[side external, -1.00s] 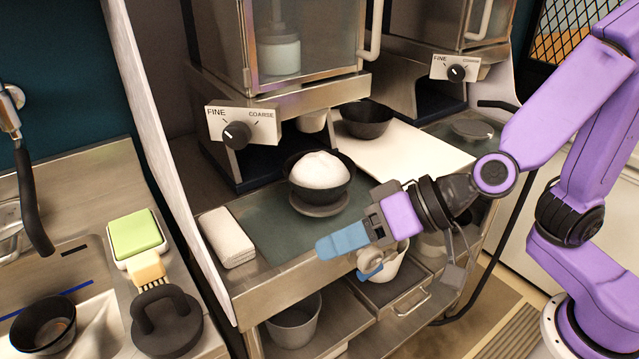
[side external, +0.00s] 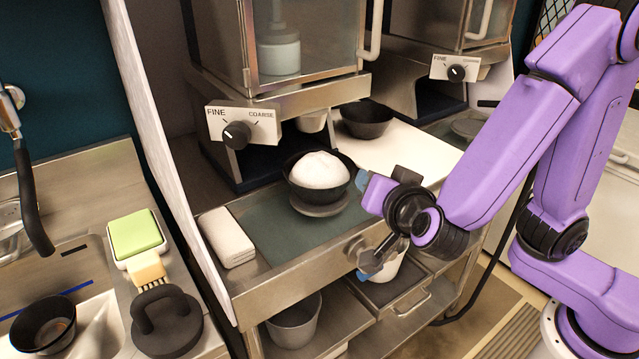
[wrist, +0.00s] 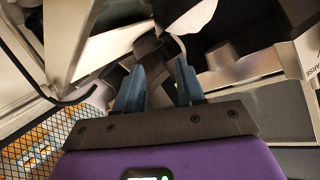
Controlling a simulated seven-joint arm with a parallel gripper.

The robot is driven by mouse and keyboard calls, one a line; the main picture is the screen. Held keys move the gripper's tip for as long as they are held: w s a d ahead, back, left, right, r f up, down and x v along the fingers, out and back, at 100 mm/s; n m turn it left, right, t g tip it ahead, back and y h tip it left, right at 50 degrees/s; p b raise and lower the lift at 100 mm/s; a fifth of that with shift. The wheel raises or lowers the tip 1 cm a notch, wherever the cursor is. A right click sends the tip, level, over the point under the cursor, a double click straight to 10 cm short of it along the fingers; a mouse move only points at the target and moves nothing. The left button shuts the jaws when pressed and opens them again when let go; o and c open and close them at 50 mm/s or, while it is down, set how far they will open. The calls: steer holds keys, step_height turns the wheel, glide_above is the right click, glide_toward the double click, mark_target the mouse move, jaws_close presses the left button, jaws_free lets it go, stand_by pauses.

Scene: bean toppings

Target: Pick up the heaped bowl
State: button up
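The heaped bowl is a dark bowl (side external: 317,192) with a rounded white mound (side external: 319,169) rising above its rim. It stands upright on a dark round dish (side external: 319,211) on the green-grey mat. My gripper (side external: 364,181) is just right of the bowl, about level with its wall, and a small gap seems to separate them. One blue fingertip shows there; the rest is hidden behind my wrist. In the wrist view my gripper (wrist: 158,85) has its two blue fingers apart, with nothing clearly held between them. I cannot make out the bowl for certain in the wrist view.
A second dark bowl (side external: 367,121) stands behind, near a white board (side external: 420,152). A folded white cloth (side external: 228,237) lies left of the mat (side external: 262,225). The machine with a dial (side external: 237,134) overhangs behind the bowl. A white container (side external: 388,268) is below my wrist.

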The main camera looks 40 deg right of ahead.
mark_target(350, 165)
steer(key=x, duration=1.4)
steer(key=shift+w+f, duration=0.1)
jaws_close()
